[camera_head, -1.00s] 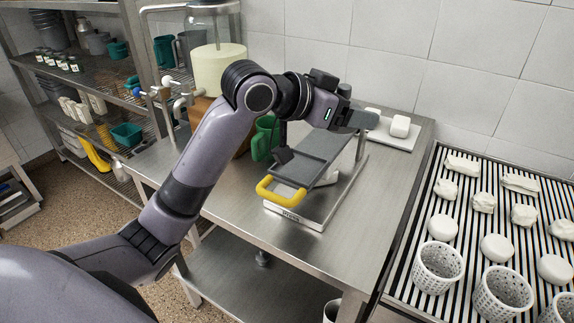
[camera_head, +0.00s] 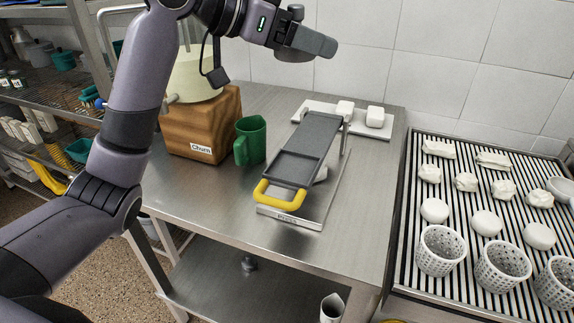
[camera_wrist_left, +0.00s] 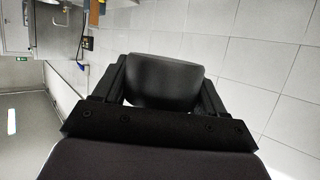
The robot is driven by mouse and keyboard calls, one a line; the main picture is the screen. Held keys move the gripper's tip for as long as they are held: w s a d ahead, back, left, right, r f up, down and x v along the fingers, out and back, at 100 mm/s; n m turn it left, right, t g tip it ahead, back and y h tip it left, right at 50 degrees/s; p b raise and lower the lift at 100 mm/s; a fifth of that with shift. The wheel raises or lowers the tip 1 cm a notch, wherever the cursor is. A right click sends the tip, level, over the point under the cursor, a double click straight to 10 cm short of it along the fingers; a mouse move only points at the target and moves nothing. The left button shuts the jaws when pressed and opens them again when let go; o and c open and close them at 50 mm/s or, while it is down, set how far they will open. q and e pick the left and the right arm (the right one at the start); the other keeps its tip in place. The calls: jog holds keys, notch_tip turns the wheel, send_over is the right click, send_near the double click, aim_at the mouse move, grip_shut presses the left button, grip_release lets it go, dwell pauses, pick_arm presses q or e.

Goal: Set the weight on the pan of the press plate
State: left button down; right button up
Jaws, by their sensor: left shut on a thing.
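The press plate (camera_head: 310,140) stands on the steel table, a long dark grey plate on a steel base with a yellow handle (camera_head: 278,194) at its near end. Its shallow rimmed pan (camera_head: 296,168) lies just behind the handle and looks empty. My left gripper (camera_head: 312,44) is raised well above the table, over the plate's far end in the picture. It is shut on a dark, rounded block, apparently the weight (camera_wrist_left: 165,80), which fills the space between the fingers in the left wrist view. In the head view the gripper mostly hides it. My right gripper is not in view.
A green mug (camera_head: 251,140) and a wooden churn base (camera_head: 203,128) stand left of the press. A white board (camera_head: 368,131) with white blocks lies behind it. At right, a slatted rack (camera_head: 462,228) holds white lumps and perforated baskets (camera_head: 441,250). The table front is clear.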

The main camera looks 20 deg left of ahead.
aim_at(301, 167)
pick_arm(q)
notch_tip(301, 167, down, 19)
jog(key=shift+f+b, duration=0.2)
jog(key=shift+b, duration=0.25)
dwell(0.3)
jog(key=shift+f, duration=0.4)
jog(key=shift+f, duration=0.25)
jog(key=shift+c, duration=0.3)
grip_release()
jog(key=shift+f, duration=0.2)
jog(key=shift+r, duration=0.1)
